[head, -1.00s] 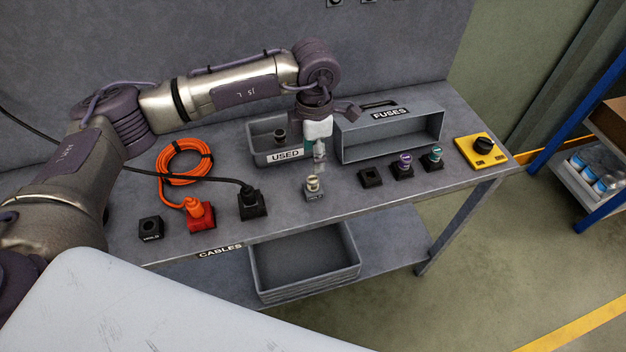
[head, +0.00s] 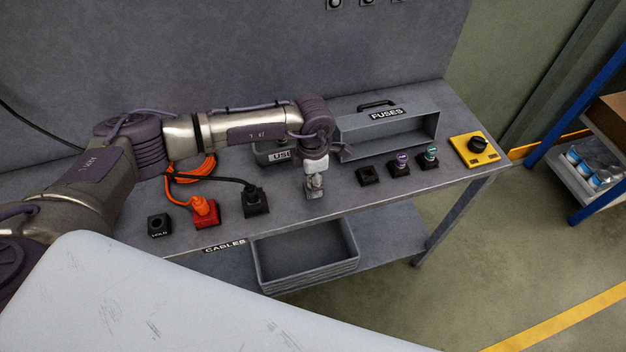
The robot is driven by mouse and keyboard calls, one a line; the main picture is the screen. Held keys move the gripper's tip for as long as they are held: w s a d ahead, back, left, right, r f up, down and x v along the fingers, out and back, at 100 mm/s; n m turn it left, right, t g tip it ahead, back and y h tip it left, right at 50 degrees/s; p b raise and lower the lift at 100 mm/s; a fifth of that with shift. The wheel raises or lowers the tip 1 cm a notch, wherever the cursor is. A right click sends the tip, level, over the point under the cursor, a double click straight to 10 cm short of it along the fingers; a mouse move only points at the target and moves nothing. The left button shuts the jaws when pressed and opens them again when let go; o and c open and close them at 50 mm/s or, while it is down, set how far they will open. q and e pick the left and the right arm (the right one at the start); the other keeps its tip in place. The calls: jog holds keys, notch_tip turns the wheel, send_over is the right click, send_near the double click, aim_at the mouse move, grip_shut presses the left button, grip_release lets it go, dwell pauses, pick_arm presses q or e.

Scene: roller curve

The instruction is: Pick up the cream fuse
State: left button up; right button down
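My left gripper (head: 315,183) points down over the small grey holder (head: 315,195) near the bench's front edge. Its fingertips are level with the cream fuse, which sits in that holder and is now almost wholly hidden by the fingers. At this size I cannot tell whether the fingers are apart beside the fuse or closed on it. My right gripper is not in view.
An empty black socket (head: 368,175), a purple fuse (head: 401,160) and a teal fuse (head: 430,154) stand to the right. The FUSES box (head: 390,143) is behind them. The USED bin (head: 268,154) is partly behind my arm. Black (head: 255,201) and orange (head: 204,211) plugs stand left.

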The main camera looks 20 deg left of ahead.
pick_arm(q)
grip_shut()
jog(key=shift+r, duration=0.15)
